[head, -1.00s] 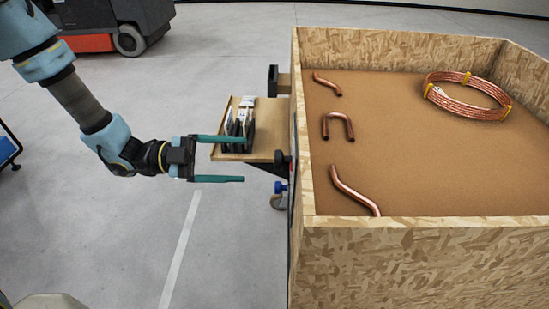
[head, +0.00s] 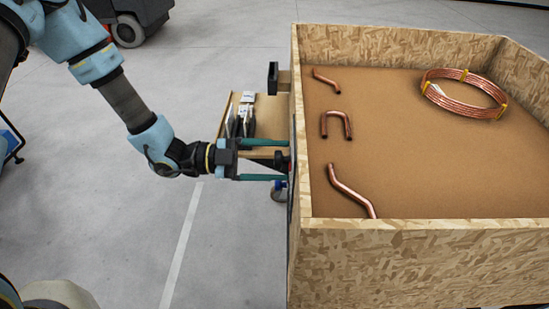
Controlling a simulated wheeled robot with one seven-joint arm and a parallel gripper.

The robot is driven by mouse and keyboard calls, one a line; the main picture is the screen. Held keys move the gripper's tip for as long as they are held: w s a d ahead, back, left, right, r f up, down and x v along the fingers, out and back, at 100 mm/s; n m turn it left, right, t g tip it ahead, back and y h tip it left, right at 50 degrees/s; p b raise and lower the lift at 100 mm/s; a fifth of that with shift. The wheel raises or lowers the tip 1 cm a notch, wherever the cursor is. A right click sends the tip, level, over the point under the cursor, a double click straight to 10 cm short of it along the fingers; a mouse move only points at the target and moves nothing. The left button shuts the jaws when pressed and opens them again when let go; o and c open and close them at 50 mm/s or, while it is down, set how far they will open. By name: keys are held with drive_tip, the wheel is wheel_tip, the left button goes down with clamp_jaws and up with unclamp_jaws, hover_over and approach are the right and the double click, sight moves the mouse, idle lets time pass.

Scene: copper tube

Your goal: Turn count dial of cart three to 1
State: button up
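The cart is a chipboard-walled box (head: 420,262) that fills the right of the head view. A small dark knob (head: 281,160), which looks like the count dial, sticks out from its left side wall. My gripper (head: 286,160) points right at that wall, its two green fingers apart. The fingertips are at the wall, one on the far side of the knob and one on the near side. I cannot tell whether they touch it. The dial's marks and setting, and any cart number, are not visible from this angle.
A wooden side shelf (head: 266,118) with dark holders and white cards juts out just behind my gripper. Copper pieces (head: 337,122) and a copper coil (head: 464,93) lie in the box. The floor (head: 235,245) in front of the shelf is clear.

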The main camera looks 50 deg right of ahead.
clamp_jaws()
idle(0.3)
drive_tip(key=shift+n, duration=0.4)
drive_tip(key=shift+n+b, duration=0.7)
drive_tip(key=shift+n, duration=2.4)
drive_tip(key=shift+a, duration=0.1)
